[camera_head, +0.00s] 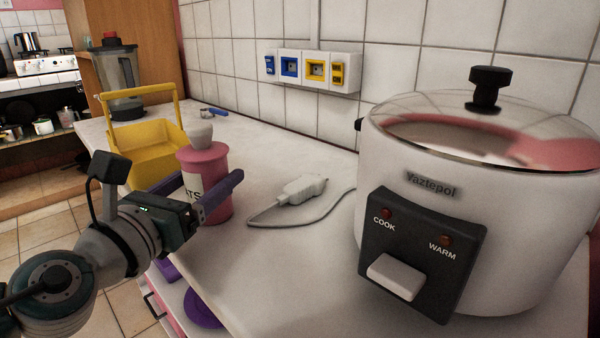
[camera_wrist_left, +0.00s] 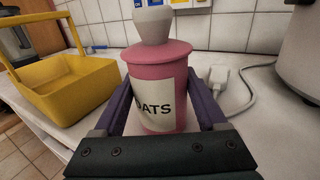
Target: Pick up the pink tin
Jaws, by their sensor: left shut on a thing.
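The pink tin (camera_head: 207,168) stands upright on the white counter, with a white label and a pale knob on its lid. In the left wrist view the fingers of the left gripper (camera_wrist_left: 165,100) flank the tin's body. My right gripper is not in view.
A yellow basket (camera_head: 150,150) stands just behind and left of the tin. A white rice cooker (camera_head: 455,150) fills the right side. A white plug with its cable (camera_head: 303,188) lies between tin and cooker. A blender (camera_head: 118,75) is at the far end.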

